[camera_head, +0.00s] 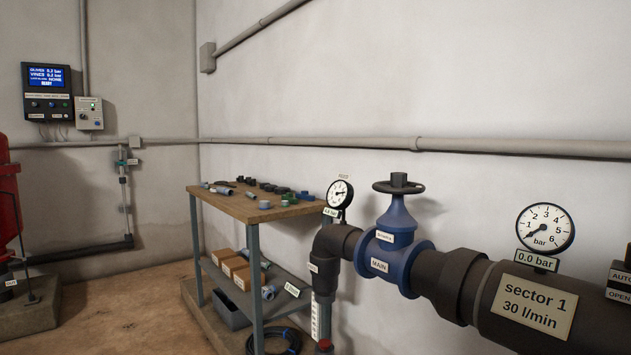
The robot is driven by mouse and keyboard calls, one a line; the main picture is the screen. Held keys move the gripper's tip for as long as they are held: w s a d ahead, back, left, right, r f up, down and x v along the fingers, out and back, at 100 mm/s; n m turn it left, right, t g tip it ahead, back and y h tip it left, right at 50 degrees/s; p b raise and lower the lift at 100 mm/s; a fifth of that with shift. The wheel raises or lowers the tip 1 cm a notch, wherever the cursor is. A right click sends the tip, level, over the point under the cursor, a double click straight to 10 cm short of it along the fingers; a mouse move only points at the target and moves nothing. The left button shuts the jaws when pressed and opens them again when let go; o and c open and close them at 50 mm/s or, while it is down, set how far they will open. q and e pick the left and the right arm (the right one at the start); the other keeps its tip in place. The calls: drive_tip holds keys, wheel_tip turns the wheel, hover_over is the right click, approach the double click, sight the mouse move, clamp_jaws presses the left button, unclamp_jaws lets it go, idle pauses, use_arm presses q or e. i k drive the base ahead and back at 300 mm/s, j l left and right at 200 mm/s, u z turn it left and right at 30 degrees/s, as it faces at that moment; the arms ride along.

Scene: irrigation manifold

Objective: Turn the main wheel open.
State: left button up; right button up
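The main wheel (399,186) is a dark handwheel with a square hub on top. It sits level on top of the blue valve body (394,252), which carries a white label reading MAIN. The valve is set in a thick dark pipe along the wall at the right. How far the wheel is turned cannot be told. A pressure gauge (340,194) stands on the pipe left of the valve. Another gauge (545,227) on the right stands above a 0.0 bar tag. Neither of my grippers is in the head view.
A wooden-topped bench (238,208) with small fittings stands left of the valve, with boxes (235,268) on its lower shelf. A black coiled hose (275,341) lies below it. A control panel (48,91) hangs at the far left. Bare floor shows at the lower left.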

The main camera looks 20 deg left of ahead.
sight(398, 184)
drive_tip(key=u, duration=0.15)
drive_tip(key=i+j+u, duration=0.15)
drive_tip(key=i+j, duration=0.15)
drive_tip(key=i, duration=0.15)
drive_tip(key=i+j+u, duration=0.1)
drive_tip(key=i, duration=0.3)
drive_tip(key=i+j+u, duration=0.15)
drive_tip(key=i+j, duration=0.15)
drive_tip(key=i, duration=0.15)
